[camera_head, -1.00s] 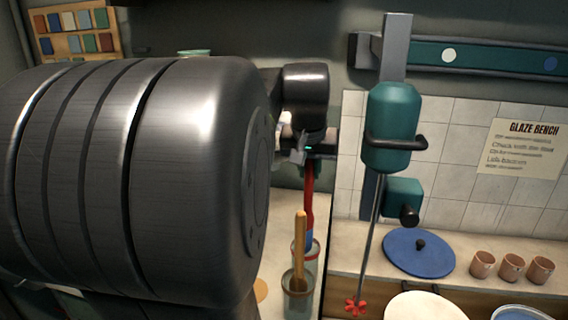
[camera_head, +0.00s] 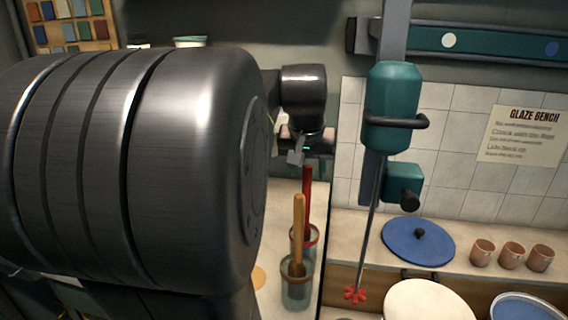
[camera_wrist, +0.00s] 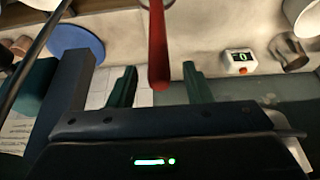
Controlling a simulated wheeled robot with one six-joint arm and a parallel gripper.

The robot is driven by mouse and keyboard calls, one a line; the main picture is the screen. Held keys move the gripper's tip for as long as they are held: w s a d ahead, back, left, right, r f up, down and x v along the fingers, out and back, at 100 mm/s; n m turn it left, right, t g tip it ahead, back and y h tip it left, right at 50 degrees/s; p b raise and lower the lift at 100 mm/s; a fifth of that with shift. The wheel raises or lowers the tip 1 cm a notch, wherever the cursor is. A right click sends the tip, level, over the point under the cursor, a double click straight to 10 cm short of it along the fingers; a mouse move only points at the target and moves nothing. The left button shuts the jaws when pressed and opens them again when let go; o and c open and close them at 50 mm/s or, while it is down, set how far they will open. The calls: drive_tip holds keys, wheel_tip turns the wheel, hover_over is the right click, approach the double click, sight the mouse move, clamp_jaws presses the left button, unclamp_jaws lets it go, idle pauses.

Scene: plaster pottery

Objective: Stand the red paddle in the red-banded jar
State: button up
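The red paddle (camera_head: 307,205) stands in the red-banded jar (camera_head: 315,240), its handle sticking up above the rim and leaning slightly. The jar is partly hidden by a nearer jar in the head view. My gripper (camera_head: 297,157) is just above the paddle's top end. In the wrist view my gripper (camera_wrist: 158,88) is open, its two green fingers well apart. The red handle (camera_wrist: 158,50) runs up between them, touching neither. Part of the jar's red rim (camera_wrist: 146,3) shows at the top edge of the wrist view.
A dark-banded jar (camera_head: 297,290) with a wooden paddle (camera_head: 298,225) stands directly in front of the red-banded jar. A teal mixer (camera_head: 391,105) with a long shaft is to the right. A blue lid (camera_head: 418,243) and brown cups (camera_head: 511,254) are farther right. A small scale (camera_wrist: 240,62) shows in the wrist view.

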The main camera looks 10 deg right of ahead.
drive_tip(key=v, duration=1.3)
drive_tip(key=shift+r+p, duration=0.3)
drive_tip(key=shift+r, duration=0.15)
drive_tip(key=x, duration=1.3)
drive_tip(key=shift+f+b, duration=0.3)
drive_tip(key=shift+f, duration=0.15)
drive_tip(key=shift+w+r+p, duration=0.1)
drive_tip(key=shift+r+p, duration=0.35)
drive_tip(key=shift+r, duration=0.05)
drive_tip(key=shift+r+p, duration=0.4)
drive_tip(key=shift+r, duration=0.3)
